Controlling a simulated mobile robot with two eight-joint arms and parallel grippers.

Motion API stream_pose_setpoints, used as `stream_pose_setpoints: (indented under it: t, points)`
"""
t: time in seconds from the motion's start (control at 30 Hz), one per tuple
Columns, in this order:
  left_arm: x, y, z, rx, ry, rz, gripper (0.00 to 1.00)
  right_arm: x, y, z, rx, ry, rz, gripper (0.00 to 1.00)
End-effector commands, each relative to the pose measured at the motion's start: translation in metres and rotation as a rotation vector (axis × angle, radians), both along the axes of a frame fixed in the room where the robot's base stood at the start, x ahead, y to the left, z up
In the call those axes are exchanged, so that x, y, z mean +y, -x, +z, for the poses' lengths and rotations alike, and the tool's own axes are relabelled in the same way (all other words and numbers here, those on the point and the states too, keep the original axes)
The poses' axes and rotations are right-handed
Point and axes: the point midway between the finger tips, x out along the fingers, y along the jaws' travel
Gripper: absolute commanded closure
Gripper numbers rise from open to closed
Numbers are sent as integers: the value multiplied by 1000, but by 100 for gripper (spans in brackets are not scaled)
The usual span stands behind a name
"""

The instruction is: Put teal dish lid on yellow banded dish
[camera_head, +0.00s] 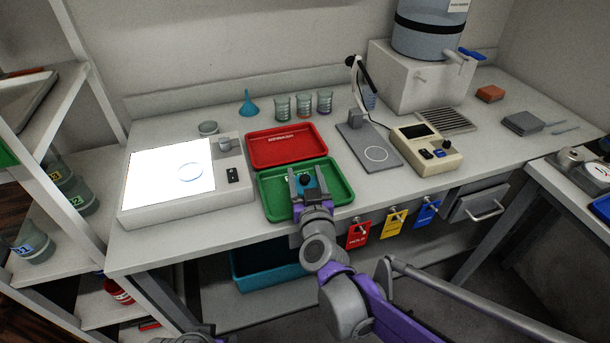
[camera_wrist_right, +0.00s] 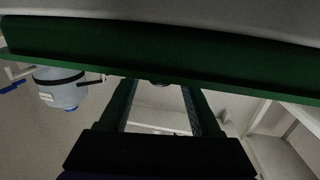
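My right gripper (camera_head: 308,182) is over the green tray (camera_head: 345,190), coming in from the front. Its two fingers are apart. A small dark teal round thing (camera_head: 305,179) shows between them, perhaps the lid's knob; the rest of it is hidden or too small to tell. In the right wrist view the fingers (camera_wrist_right: 160,95) are spread below the green tray wall (camera_wrist_right: 160,58), with a small dark thing (camera_wrist_right: 161,83) between them. A small glass dish (camera_head: 208,128) stands behind the light box; I cannot tell any yellow band.
A lit light box (camera_head: 130,215) with a clear ring-shaped dish (camera_head: 190,171) is at left. A red tray (camera_head: 270,148) adjoins the green one. Several beakers (camera_head: 304,105) and a blue funnel (camera_head: 249,104) stand behind. A balance-like device (camera_head: 427,150) is at right.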

Motion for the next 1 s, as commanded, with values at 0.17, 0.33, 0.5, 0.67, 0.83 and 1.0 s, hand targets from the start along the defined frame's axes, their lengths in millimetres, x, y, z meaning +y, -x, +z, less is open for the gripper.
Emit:
stream_pose_setpoints:
  t: [0.17, 0.33, 0.5, 0.67, 0.83, 1.0]
  points:
    - [0, 0, 0, 0, 0, 0, 50, 0, 1, 0, 0, 0, 0, 36]
    - [0, 0, 3, -1, 0, 0, 50, -2, 17, 2, -1, 0, 1, 36]
    - [0, 0, 9, -3, 0, 0, 50, -8, 51, 4, -1, -1, 1, 36]
    - [0, 1, 14, -5, 0, 0, 50, -12, 81, 5, 0, -1, 2, 36]
    - [0, 1, 17, -6, 0, 0, 50, -16, 101, 6, 0, 0, 1, 36]
    - [0, 1, 18, -6, 0, 0, 50, -17, 107, 6, 0, 0, 1, 36]
